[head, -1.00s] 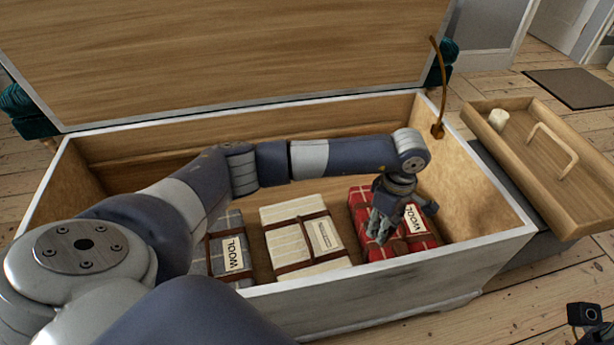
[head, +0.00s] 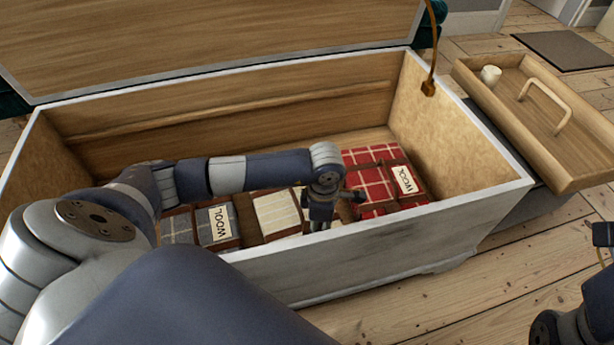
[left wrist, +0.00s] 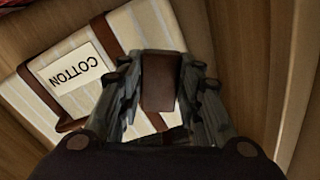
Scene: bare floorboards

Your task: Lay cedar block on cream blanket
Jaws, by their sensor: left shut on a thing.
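The cream blanket (head: 278,213), pale striped with brown straps, lies folded in the open chest between a grey and a red one. In the left wrist view the cream blanket (left wrist: 62,78) bears a COTTON label. My left gripper (head: 320,222) is over its right part. In the left wrist view my left gripper (left wrist: 160,92) is shut on the reddish-brown cedar block (left wrist: 160,80), held between its fingers in front of the blanket. I cannot tell whether the block touches the blanket. The block is not distinguishable in the head view.
The grey blanket (head: 178,229) and the red plaid blanket (head: 372,159) lie on either side, both with WOOL labels. The white chest's front wall (head: 390,243) stands close to my gripper.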

